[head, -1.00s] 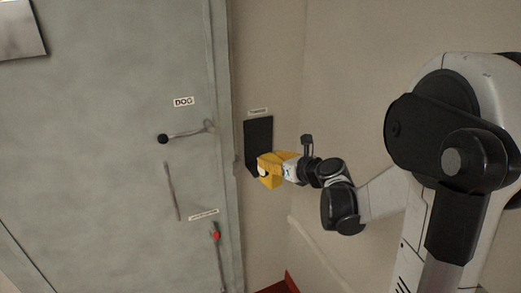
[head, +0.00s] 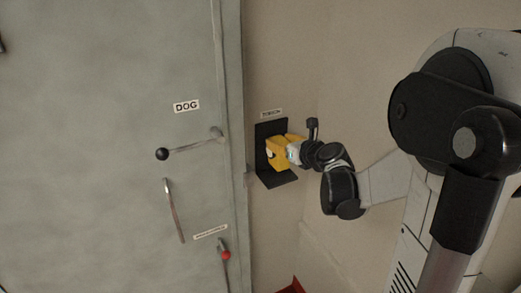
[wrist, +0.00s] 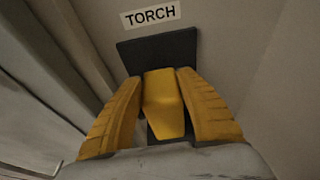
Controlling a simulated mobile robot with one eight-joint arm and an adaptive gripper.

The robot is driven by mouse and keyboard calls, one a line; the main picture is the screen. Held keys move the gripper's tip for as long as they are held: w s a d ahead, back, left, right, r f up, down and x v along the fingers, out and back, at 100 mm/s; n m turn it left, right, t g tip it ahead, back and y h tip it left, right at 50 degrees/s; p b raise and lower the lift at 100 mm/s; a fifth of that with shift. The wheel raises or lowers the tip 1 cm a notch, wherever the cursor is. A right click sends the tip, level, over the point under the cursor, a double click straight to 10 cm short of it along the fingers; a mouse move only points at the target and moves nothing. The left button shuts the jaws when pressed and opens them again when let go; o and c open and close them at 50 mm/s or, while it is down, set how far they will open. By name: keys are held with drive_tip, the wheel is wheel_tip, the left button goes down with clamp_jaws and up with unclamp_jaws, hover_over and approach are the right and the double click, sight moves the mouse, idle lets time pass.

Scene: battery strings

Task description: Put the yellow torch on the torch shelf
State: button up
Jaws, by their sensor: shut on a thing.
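The yellow torch (wrist: 163,100) sits between the two yellow fingers of my gripper (wrist: 168,90) in the wrist view. My gripper is shut on it. In the head view the torch (head: 272,154) and my gripper (head: 284,150) are in front of the black torch shelf (head: 280,181), above its ledge. The shelf's black back plate (wrist: 185,45) shows beyond the torch in the wrist view, under a TORCH label (wrist: 151,15). I cannot tell whether the torch's underside touches the ledge.
A grey door (head: 110,120) with a DOG label, a black-knobbed lever (head: 190,149), a bar handle (head: 173,210) and a red-knobbed lever (head: 226,256) stands left of the shelf. A red object (head: 291,287) is at the bottom edge. The wall to the right is bare.

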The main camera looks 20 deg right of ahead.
drive_tip(key=shift+w+d+f, duration=0.2)
drive_tip(key=shift+w+f, duration=0.25)
drive_tip(key=shift+w, duration=0.2)
drive_tip(key=shift+f+b, duration=0.95)
drive_tip(key=shift+f, duration=0.95)
drive_tip(key=shift+f, duration=0.2)
drive_tip(key=o, duration=1.4)
drive_tip(key=shift+c, duration=0.2)
drive_tip(key=shift+r, duration=0.1)
